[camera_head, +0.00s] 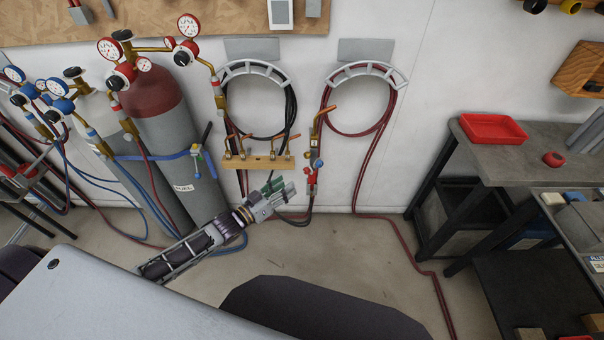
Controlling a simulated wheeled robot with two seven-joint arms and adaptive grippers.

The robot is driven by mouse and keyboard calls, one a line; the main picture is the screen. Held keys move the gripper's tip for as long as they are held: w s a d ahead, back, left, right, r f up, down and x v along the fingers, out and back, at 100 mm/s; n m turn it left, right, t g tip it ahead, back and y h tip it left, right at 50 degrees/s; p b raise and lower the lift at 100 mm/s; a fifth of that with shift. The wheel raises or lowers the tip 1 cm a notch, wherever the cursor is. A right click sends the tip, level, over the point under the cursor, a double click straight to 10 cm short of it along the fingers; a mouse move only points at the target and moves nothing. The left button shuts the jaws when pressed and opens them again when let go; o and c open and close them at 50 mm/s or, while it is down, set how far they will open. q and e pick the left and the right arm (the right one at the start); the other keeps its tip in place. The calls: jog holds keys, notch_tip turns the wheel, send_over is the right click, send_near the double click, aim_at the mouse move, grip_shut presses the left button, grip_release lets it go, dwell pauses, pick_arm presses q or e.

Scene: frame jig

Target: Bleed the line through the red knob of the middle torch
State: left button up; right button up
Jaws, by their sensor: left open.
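A torch (317,143) with a brass top hangs against the wall, right of a wooden rack (257,162). It has a blue knob (318,163) and red parts (311,178) at its lower end. Several brass fittings stand along the rack; I cannot make out separate red knobs there. My left gripper (284,190) is open in front of the wall, just below the rack and left of the torch's red parts. It appears apart from them, though depth is hard to judge. Green parts show at its fingers. My right gripper is out of view.
Gas cylinders (158,130) with gauges and a blue strap stand at the left. Hose hangers (366,72) hold coiled hoses on the wall. Red hose runs down onto the floor (370,270). Dark benches and a red tray (492,130) stand at the right.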

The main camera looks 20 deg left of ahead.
aim_at(305, 171)
pick_arm(q)
jog(key=shift+x, duration=4.45)
jog(key=shift+c, duration=0.5)
grip_shut()
